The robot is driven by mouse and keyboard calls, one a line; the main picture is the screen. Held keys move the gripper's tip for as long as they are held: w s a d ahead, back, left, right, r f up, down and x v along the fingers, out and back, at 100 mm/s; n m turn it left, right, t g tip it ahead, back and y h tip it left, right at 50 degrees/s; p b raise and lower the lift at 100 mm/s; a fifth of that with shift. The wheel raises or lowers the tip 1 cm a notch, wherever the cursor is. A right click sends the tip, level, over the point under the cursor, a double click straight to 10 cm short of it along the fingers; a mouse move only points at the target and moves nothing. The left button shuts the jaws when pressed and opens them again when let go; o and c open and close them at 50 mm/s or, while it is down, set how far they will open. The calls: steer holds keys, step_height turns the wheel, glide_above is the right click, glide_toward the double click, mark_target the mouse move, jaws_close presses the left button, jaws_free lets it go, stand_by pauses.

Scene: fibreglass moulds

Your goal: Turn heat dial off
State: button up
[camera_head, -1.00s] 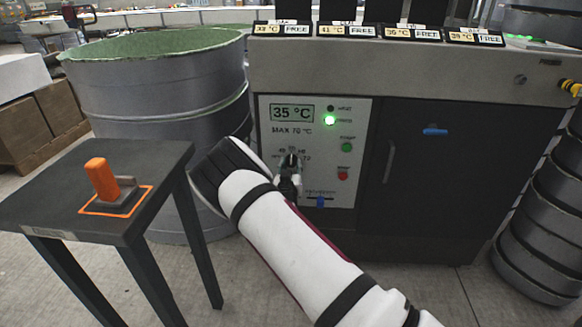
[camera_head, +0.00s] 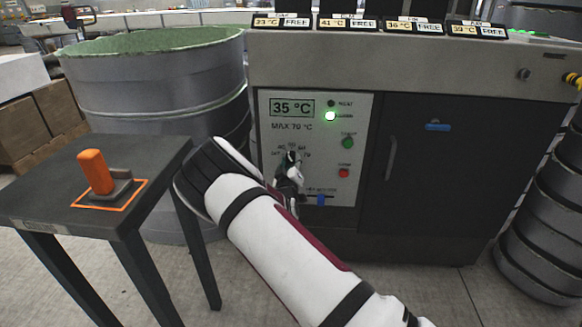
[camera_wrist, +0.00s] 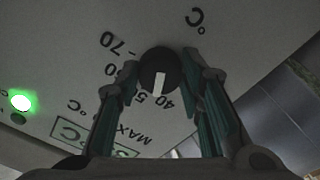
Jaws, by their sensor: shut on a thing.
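The heat dial (camera_wrist: 160,68) is a round black knob with a white pointer line, in the middle of the wrist view. Its line points down the picture, between the 40 and 50 marks. My gripper (camera_wrist: 160,74) is shut on the knob, one finger on each side. In the head view my gripper (camera_head: 289,166) is at the dial and hides most of it. The white control panel (camera_head: 270,128) shows 35 °C and MAX 70 °C. The lamp marked HEAT (camera_head: 331,103) is dark; the lamp below it (camera_head: 330,116) glows green.
A green button (camera_head: 348,143), a red button (camera_head: 344,173) and a blue slider (camera_head: 321,199) are close right of my gripper. A dark table (camera_head: 60,190) with an orange-handled tool (camera_head: 96,172) stands left of my arm. A large grey tub (camera_head: 150,100) stands behind it.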

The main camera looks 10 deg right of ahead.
steer(key=n+b, duration=0.2)
steer(key=n, duration=0.3)
steer(key=shift+n, duration=0.3)
steer(key=n+b, duration=0.1)
steer(key=n, duration=0.3)
steer(key=shift+r+n+b, duration=0.1)
steer(key=shift+n+b, duration=0.3)
steer(key=o, duration=1.2)
steer(key=shift+c, duration=0.2)
steer(key=v, duration=1.2)
